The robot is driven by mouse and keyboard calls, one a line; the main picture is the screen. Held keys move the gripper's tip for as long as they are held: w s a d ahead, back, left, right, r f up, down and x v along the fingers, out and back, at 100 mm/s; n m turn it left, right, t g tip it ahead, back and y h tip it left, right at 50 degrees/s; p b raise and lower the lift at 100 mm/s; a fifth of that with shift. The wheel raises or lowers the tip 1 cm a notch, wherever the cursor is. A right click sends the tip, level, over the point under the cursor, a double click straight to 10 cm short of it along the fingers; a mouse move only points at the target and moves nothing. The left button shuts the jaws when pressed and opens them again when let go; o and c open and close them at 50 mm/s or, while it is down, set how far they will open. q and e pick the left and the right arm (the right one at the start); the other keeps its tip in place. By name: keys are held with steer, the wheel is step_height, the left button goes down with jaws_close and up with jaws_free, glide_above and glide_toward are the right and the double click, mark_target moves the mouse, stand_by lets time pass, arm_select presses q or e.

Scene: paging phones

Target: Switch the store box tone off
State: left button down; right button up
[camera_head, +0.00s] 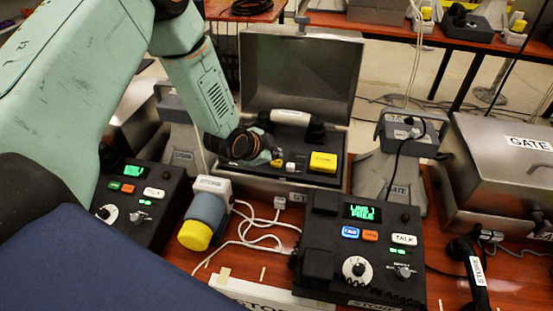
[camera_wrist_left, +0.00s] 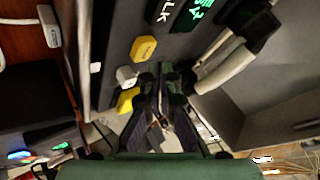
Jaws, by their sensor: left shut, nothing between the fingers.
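The store box (camera_head: 300,70) is a grey metal case with its lid open, in the middle of the head view. Its dark panel holds a white-and-black handset (camera_head: 291,117), a large yellow part (camera_head: 323,162), a small white part (camera_head: 289,167) and a small yellow part (camera_head: 276,163). My left gripper (camera_head: 268,158) is shut and empty, low over the panel's left side, close to the small yellow part. In the left wrist view the shut fingers (camera_wrist_left: 168,72) are beside yellow and white parts (camera_wrist_left: 126,76). Whether they touch is unclear. My right gripper is not in view.
A black desk unit (camera_head: 365,240) with a green display, buttons and knobs stands in front of the box. A yellow-and-grey cylinder (camera_head: 205,215) and white cables lie beside it. Another desk unit (camera_head: 140,200) is at left. A closed GATE case (camera_head: 500,150) is at right.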

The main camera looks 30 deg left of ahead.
mark_target(275, 164)
arm_select(q)
step_height(275, 164, up, 5)
steer(key=p, duration=0.4)
steer(key=shift+p, duration=0.4)
steer(key=shift+f, duration=0.1)
